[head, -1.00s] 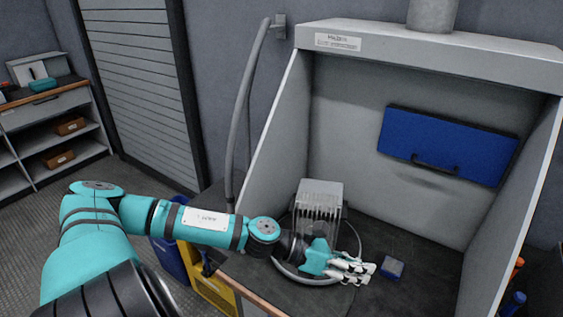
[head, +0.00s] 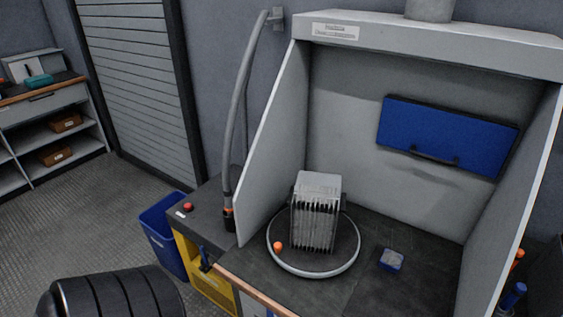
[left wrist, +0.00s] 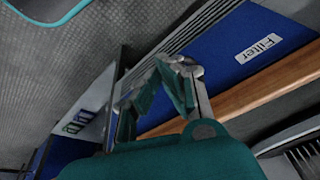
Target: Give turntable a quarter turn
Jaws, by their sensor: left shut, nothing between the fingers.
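The turntable (head: 350,262) is a dark round disc with a pale rim on the bench inside the hood. A small orange knob (head: 278,246) sits near its left edge. A grey finned block (head: 316,215) stands upright on the disc, its fins facing front. My left gripper (left wrist: 165,92) shows in the left wrist view, shut and empty, in front of a blue panel marked "Filter" (left wrist: 262,45). It is outside the head view, apart from the turntable. My right gripper is in neither view.
A small blue block (head: 391,260) lies right of the turntable. The hood's pale side walls (head: 275,150) bound the bench left and right. A grey hose (head: 240,110) hangs left of the hood. A blue bin (head: 165,240) and a yellow cabinet (head: 195,270) stand lower left.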

